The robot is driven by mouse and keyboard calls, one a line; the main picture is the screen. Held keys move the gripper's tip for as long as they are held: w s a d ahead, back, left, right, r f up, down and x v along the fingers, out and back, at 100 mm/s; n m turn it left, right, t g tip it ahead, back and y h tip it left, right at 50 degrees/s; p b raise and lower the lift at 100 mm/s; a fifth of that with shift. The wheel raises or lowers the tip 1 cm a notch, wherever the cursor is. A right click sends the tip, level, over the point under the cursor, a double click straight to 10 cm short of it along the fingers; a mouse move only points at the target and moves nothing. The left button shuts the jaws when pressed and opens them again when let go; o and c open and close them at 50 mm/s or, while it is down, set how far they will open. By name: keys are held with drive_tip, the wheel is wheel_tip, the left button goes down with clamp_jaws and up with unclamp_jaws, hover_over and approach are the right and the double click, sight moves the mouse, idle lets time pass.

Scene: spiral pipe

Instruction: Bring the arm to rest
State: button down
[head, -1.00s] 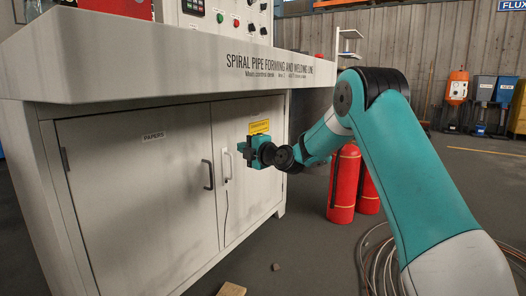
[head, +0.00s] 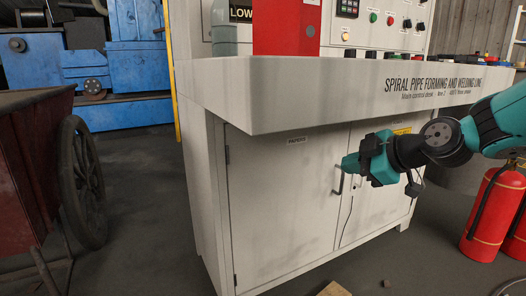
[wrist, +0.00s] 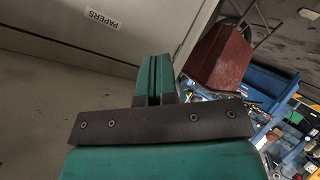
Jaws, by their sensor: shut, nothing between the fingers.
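My gripper (head: 350,163) is in front of the grey control desk cabinet, near the handle of the left door (head: 280,195) marked PAPERS. In the wrist view my gripper (wrist: 154,75) shows its two teal fingers together with nothing between them. The PAPERS label (wrist: 103,19) is at the upper left there. My arm reaches in from the right of the head view, its upper part cut off by the frame. Whether the fingertips touch the handle cannot be told.
Two red fire extinguishers (head: 491,212) stand right of the cabinet, under my arm. A dark red cart (head: 25,190) with a large wheel stands at left. A wooden piece (head: 334,289) lies on the floor in front. The desk top (head: 290,95) overhangs the doors.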

drive_tip(key=s+a+r+m+g+h+p, duration=0.1)
drive_tip(key=s+r+m+g+p, duration=0.15)
drive_tip(key=s, duration=0.75)
drive_tip(key=s+a+r+m+g+h+p, duration=0.2)
drive_tip(key=s+m+g+p, duration=0.2)
drive_tip(key=s, duration=0.7)
drive_tip(key=s+a+r+m+g+h+p, duration=0.1)
drive_tip(key=s+r+m+g+p, duration=0.2)
drive_tip(key=s, duration=0.7)
wheel_tip(320, 180, up, 36)
drive_tip(key=w+p, duration=0.1)
drive_tip(key=p, duration=3.5)
drive_tip(key=shift+a+r+p, duration=0.15)
drive_tip(key=shift+p, duration=0.15)
drive_tip(key=shift+w+t, duration=0.1)
drive_tip(key=shift+t, duration=0.15)
